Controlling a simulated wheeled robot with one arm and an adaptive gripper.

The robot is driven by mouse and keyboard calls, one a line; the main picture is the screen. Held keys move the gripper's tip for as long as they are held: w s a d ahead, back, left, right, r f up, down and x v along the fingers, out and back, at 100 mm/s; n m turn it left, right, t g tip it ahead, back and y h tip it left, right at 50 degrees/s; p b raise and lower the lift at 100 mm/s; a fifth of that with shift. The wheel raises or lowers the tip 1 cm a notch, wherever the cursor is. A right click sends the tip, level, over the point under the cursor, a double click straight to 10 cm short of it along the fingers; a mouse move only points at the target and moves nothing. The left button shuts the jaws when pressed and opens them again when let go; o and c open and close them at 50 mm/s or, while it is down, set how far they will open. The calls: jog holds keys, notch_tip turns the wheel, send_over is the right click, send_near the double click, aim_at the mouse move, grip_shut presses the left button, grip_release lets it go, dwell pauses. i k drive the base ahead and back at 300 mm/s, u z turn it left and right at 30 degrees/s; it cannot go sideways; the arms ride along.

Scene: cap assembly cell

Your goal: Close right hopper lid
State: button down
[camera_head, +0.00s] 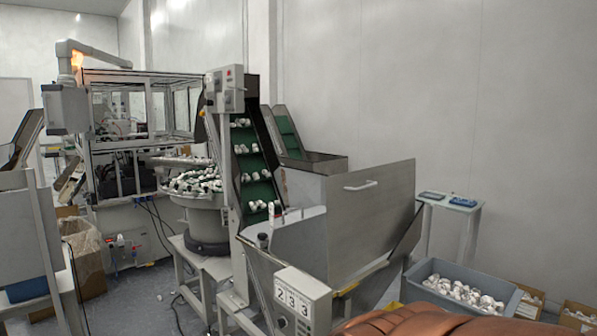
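The hopper (297,243) in the middle right is a grey metal bin at the foot of a green inclined conveyor. Its lid (372,215) is a large flat metal panel standing steeply raised on the right side. A pale bar handle (360,186) sits near the lid's upper edge. The hopper's mouth shows to the left of the panel, so the lid is open. I cannot see how full the hopper is. My gripper is not in view. A brown-orange shape fills the bottom edge, and I cannot tell what it is.
A control box (302,298) marked 233 stands in front of the hopper. A grey crate (425,272) of white caps and cardboard boxes (528,302) lie to the right. A small table (450,203) stands behind them. The green conveyor (253,165) rises behind the hopper. Floor shows at lower left.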

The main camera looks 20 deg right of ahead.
aim_at(368, 210)
jog(key=u, duration=0.75)
jog(key=i, duration=0.95)
jog(key=z, duration=0.4)
